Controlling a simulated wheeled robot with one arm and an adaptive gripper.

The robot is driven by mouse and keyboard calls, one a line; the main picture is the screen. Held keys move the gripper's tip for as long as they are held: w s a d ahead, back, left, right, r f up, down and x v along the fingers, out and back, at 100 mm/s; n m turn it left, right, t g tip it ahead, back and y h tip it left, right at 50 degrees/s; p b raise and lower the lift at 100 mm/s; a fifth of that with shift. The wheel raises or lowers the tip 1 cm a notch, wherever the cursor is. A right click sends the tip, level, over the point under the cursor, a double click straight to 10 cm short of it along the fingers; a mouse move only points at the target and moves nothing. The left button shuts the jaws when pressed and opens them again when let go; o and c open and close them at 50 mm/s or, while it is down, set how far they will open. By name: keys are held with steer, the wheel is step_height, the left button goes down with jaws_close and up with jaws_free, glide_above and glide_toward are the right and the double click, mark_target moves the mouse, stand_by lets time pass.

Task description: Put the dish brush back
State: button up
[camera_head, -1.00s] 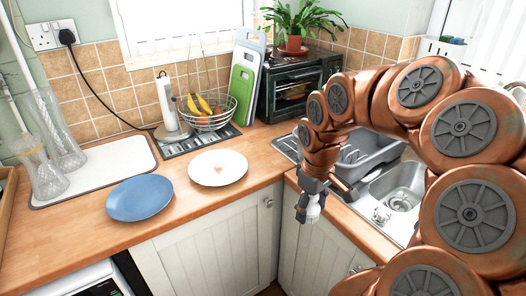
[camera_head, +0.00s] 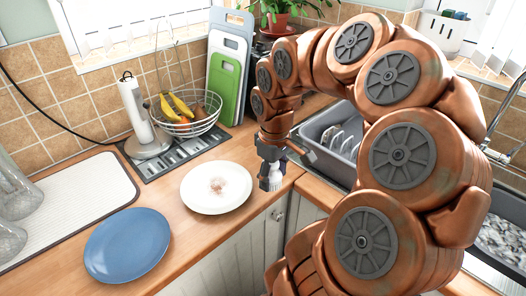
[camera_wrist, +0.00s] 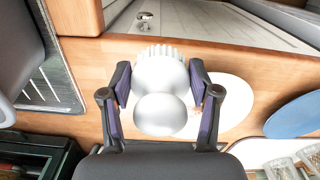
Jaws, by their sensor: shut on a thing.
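My gripper (camera_head: 270,172) is shut on the dish brush (camera_head: 276,176), which is small and white and largely hidden by the fingers in the head view. In the wrist view the dish brush (camera_wrist: 160,95) shows a rounded white body with a ring of bristles at its far end, between the two dark fingers. The gripper holds it at the front edge of the wooden counter (camera_head: 175,232), to the right of a white plate (camera_head: 228,198). The plate has a brownish smudge on it.
A blue plate (camera_head: 128,245) lies left of the white plate. A wire fruit basket (camera_head: 192,127), a paper towel stand (camera_head: 138,112) and chopping boards (camera_head: 226,80) stand behind. A grey dish rack (camera_head: 335,140) with plates is right of my gripper, beside the sink.

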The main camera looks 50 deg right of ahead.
steer(key=w+d+p, duration=0.1)
steer(key=w+d, duration=0.2)
steer(key=w+d+p, duration=0.2)
steer(key=w+d, duration=0.1)
steer(key=w, duration=0.1)
steer(key=w+d+f+p, duration=0.1)
steer(key=w+d, duration=0.2)
steer(key=shift+w+d+f, duration=0.1)
steer(key=shift+w+d, duration=0.1)
steer(key=shift+d, duration=0.2)
steer(key=shift+w+d+f+p, duration=0.1)
steer(key=shift+f+p, duration=0.05)
steer(key=shift+p, duration=0.2)
step_height(320, 180, down, 2)
steer(key=shift+f+p, duration=0.25)
steer(key=shift+p, duration=0.45)
steer(key=shift+f, duration=0.45)
steer(key=shift+f, duration=0.15)
steer(key=o, duration=1.2)
